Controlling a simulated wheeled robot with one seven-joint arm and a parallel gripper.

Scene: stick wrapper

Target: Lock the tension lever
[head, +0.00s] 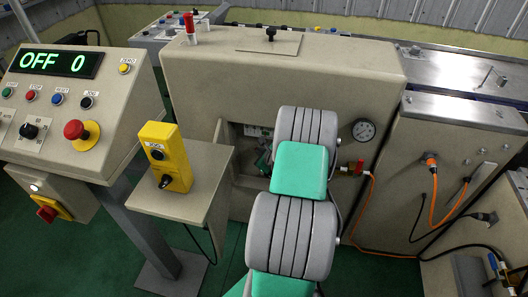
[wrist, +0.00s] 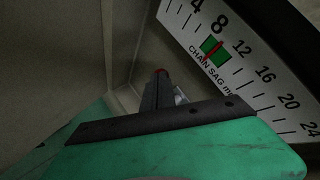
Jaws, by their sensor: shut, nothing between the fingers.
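A white scale plate (wrist: 262,91) marked "CHAIN SAG mm" fills the upper right of the wrist view. Its red pointer (wrist: 213,50) lies over the green band just below the 8. My gripper (wrist: 158,84) shows as narrow dark fingers, shut and empty, beyond my green wrist part. A small red end (wrist: 160,71) shows right at the fingertips; it may be part of the tension lever, but I cannot tell whether they touch. The rest of the lever is hidden. In the head view my arm reaches into the machine's low opening (head: 248,130) and hides my gripper.
The beige machine housing (head: 285,72) stands around the opening, with a round gauge (head: 363,130) and a red-handled valve (head: 354,167) to its right. A yellow jog box (head: 164,157) and the control panel (head: 75,95), reading "OFF 0", stand left. An orange cable (head: 370,215) hangs at right.

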